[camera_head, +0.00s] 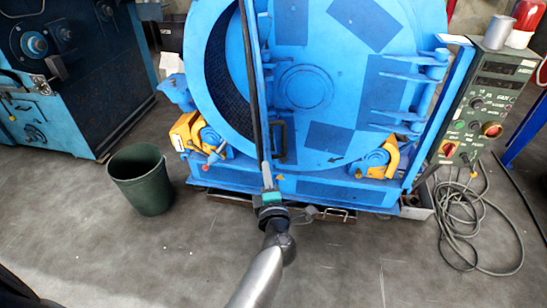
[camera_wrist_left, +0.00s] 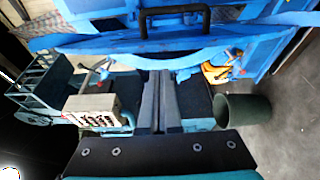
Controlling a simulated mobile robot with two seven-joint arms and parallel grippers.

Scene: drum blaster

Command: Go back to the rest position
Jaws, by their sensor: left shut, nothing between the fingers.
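My left gripper (camera_head: 265,172) is in front of the lower part of the big blue drum blaster (camera_head: 230,180). In the left wrist view the two dark fingers (camera_wrist_left: 160,85) lie together, shut with nothing between them. The round blue door (camera_head: 320,70) has a black handle (camera_head: 281,140), which also shows at the top of the left wrist view (camera_wrist_left: 175,12). The fingers are apart from the handle. A dark opening (camera_head: 222,80) shows at the door's left. My right gripper is in neither view.
A green bin (camera_head: 141,180) stands on the floor at the left. A control box (camera_head: 484,105) with a grey cup (camera_head: 498,32) on top is at the right, with coiled cable (camera_head: 460,225) below. A dark blue machine (camera_head: 70,75) stands at the left. The front floor is clear.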

